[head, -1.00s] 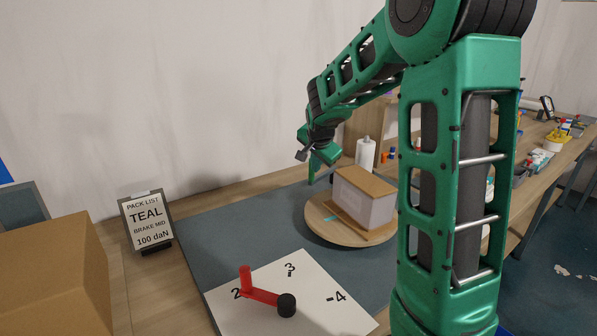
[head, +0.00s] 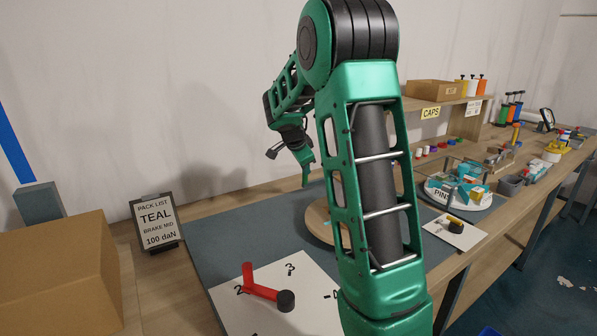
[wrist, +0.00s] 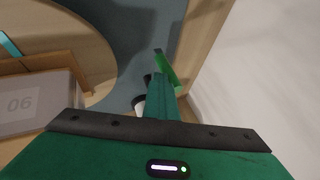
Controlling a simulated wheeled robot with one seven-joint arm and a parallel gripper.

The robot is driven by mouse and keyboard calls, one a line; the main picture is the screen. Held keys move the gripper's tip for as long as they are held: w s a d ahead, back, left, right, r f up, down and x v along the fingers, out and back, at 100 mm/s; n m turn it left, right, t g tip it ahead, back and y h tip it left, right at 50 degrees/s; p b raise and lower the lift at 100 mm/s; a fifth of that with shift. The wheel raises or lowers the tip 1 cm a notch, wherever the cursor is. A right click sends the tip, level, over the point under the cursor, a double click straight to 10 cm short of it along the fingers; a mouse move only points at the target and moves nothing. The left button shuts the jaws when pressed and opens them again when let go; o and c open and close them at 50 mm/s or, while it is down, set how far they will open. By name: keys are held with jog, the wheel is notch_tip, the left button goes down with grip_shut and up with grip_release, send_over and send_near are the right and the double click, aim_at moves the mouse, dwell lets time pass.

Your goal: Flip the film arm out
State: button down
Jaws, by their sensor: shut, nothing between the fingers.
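In the wrist view, the green fingers (wrist: 163,75) reach past the turntable's edge (wrist: 105,45), over the mat. A grey and tan box marked 06 (wrist: 25,105) sits on the turntable. A white rounded thing with a dark edge (wrist: 138,103) shows partly behind the fingers; I cannot tell if it is part of the film arm. In the head view my own arm hides most of the turntable and its box. No film arm shows clearly.
A red lever (head: 262,292) with a black knob lies over a white numbered sheet (head: 300,315), pointing near 2. A sign (head: 155,222) reads TEAL, BRAKE MID, 100 daN. A cardboard box (head: 60,275) stands left. A caps shelf (head: 440,100) and small parts stand right.

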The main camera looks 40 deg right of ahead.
jog(key=shift+w+a+r, duration=0.15)
jog(key=shift+w, duration=0.25)
jog(key=s+v, duration=0.1)
jog(key=v, duration=0.8)
jog(key=shift+r, duration=0.2)
jog(key=shift+s, duration=0.15)
jog(key=s+a+f+n+g+y, duration=0.1)
jog(key=s+a+n, duration=0.4)
jog(key=s, duration=0.7)
jog(key=s+a+f+n+g+y, duration=0.1)
jog(key=s+a+f+n+y, duration=0.2)
jog(key=s, duration=0.9)
jog(key=s+a+f+n+g+y, duration=0.1)
jog(key=s+a+f+n+y, duration=0.1)
jog(key=s+a+f+n, duration=0.4)
jog(key=s+a+f, duration=0.1)
jog(key=s+a, duration=0.3)
jog(key=s, duration=0.3)
jog(key=shift+f+n+g+y, duration=0.2)
jog(key=shift+n+g+y, duration=0.1)
jog(key=shift+n, duration=0.1)
